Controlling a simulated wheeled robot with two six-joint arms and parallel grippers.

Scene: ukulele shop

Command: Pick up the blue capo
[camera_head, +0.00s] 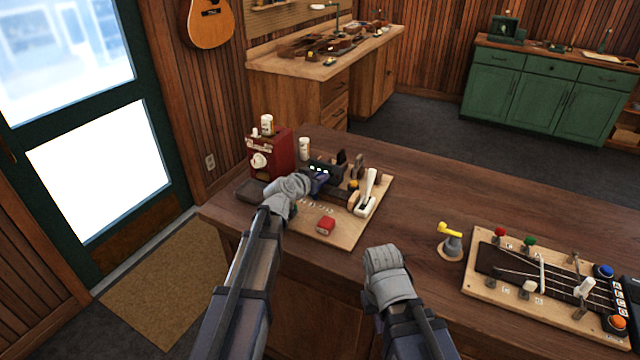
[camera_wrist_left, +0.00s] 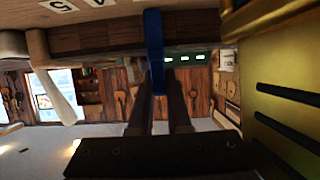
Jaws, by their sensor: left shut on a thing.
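The blue capo (camera_wrist_left: 154,42) shows in the left wrist view as a narrow upright blue bar between my left fingertips. My left gripper (camera_wrist_left: 158,88) is shut on it. The capo lies against a dark wooden neck-like bar (camera_wrist_left: 95,38). I cannot tell whether it still touches that bar. In the head view my left gripper (camera_head: 319,184) is over the wooden board (camera_head: 300,233) at the left of the counter, and the capo is not clear there. My right arm is at the counter's front edge, and its fingers do not show.
A yellow-topped stand (camera_head: 451,240) and a second fretboard rig (camera_head: 535,275) are to the right.

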